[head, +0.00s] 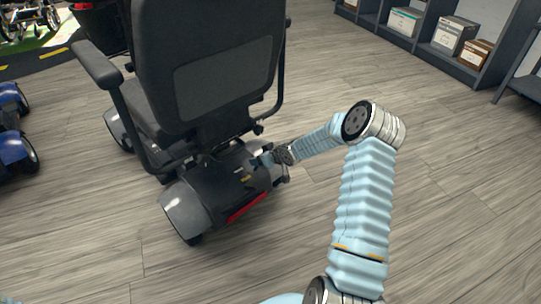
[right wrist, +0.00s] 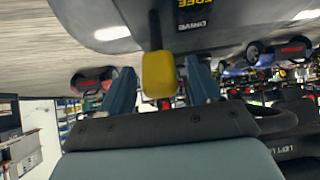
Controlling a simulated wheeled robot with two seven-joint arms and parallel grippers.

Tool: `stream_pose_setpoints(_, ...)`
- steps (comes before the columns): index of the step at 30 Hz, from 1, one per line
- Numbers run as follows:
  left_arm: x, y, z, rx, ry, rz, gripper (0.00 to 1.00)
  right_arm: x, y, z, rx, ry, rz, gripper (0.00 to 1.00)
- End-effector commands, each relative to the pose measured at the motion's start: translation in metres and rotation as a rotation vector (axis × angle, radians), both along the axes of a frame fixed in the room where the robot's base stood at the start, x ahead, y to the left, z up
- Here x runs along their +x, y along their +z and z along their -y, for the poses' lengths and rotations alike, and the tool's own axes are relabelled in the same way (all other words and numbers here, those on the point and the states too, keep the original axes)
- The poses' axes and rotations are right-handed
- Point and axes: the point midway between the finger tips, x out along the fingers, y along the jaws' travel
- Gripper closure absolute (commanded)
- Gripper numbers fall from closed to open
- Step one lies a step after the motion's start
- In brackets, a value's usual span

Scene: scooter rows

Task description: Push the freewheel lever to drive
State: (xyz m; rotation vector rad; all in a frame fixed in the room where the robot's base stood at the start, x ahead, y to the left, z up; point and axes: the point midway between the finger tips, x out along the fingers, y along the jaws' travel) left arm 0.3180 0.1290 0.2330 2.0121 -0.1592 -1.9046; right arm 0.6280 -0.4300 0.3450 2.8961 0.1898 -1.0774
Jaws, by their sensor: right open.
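The grey mobility scooter (head: 215,190) stands with its rear towards me. In the right wrist view, the freewheel lever is a dark stem with a yellow knob (right wrist: 159,74). Beside the stem, a black label (right wrist: 194,14) carries the upside-down words FREE and DRIVE. My right gripper (right wrist: 162,66) is open, one finger on each side of the yellow knob, with a visible gap on both sides. In the head view, my right gripper (head: 264,159) is at the right side of the scooter's rear cover, small and partly hidden. My left gripper is not in view.
The scooter's seat back (head: 215,65) rises above the rear cover, left of my right arm. A blue scooter (head: 14,145) stands at the left edge. Shelves with boxes (head: 452,35) line the upper right. The wooden floor (head: 455,190) on the right is clear.

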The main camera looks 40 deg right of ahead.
Motion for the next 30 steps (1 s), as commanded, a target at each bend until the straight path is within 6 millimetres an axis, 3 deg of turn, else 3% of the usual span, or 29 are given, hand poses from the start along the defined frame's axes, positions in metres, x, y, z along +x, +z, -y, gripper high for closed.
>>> stream_pose_setpoints(6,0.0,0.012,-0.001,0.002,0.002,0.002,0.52,-0.042,0.04,0.007,-0.001,-0.003,-0.001,0.38)
stream_pose_setpoints(13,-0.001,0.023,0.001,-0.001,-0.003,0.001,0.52,-0.074,0.067,0.011,-0.001,-0.002,-0.001,0.38)
stream_pose_setpoints(19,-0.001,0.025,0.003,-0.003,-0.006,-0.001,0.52,-0.084,0.074,0.011,0.0,-0.001,-0.001,0.38)
stream_pose_setpoints(30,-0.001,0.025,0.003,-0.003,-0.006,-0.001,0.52,-0.084,0.073,0.011,0.0,0.0,0.0,0.38)
